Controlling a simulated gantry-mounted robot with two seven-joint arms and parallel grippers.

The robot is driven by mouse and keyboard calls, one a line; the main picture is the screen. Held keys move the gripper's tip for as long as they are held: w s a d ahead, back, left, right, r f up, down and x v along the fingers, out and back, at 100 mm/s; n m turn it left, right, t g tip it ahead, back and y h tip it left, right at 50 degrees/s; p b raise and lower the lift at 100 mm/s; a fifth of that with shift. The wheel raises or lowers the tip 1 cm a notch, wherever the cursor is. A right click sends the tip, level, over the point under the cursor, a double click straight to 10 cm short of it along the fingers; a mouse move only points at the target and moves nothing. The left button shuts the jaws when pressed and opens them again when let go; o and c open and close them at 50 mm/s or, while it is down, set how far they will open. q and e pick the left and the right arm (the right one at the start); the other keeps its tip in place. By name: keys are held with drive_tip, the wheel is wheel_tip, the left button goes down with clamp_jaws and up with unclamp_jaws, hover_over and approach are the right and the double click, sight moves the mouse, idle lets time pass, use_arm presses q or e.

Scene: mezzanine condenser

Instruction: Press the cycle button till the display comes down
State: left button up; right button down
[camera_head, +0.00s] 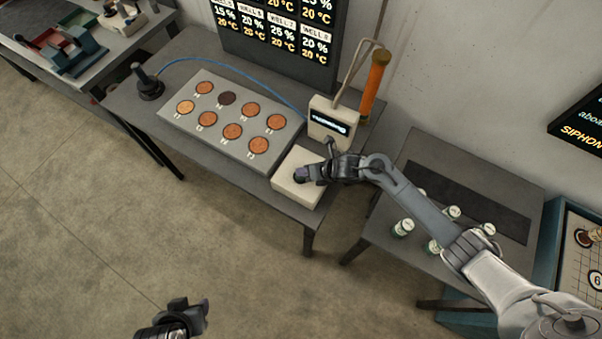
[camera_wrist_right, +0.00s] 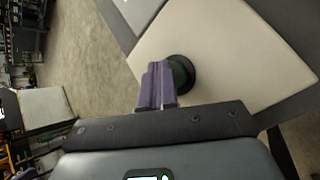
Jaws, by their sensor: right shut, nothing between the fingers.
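A cream box (camera_head: 290,193) sits at the front right corner of the grey table, with a dark round button on its top, mostly hidden by the gripper in the head view. In the right wrist view the button (camera_wrist_right: 184,75) is dark green on the cream top (camera_wrist_right: 235,50). My right gripper (camera_head: 306,174) is shut and empty. Its fingertips (camera_wrist_right: 158,70) overlap the button's edge in the wrist view; I cannot tell whether they press it. Behind it, a cream unit has a small lit display (camera_head: 329,122), its text unreadable. My left gripper (camera_head: 190,312) hangs over the floor.
A grey plate (camera_head: 240,148) with several round copper discs and one dark disc lies left of the box. A black knobbed stand (camera_head: 149,84) has a blue cable. An orange cylinder (camera_head: 374,82) stands behind. Several small jars (camera_head: 403,228) stand on the right table.

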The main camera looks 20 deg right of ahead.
drive_tip(key=shift+r+p, duration=0.55)
drive_tip(key=shift+r, duration=0.4)
drive_tip(key=shift+r, duration=0.15)
drive_tip(key=shift+r+p, duration=0.2)
drive_tip(key=shift+p, duration=0.2)
wheel_tip(320, 180, up, 4)
drive_tip(key=p, duration=0.3)
drive_tip(key=shift+r, duration=0.15)
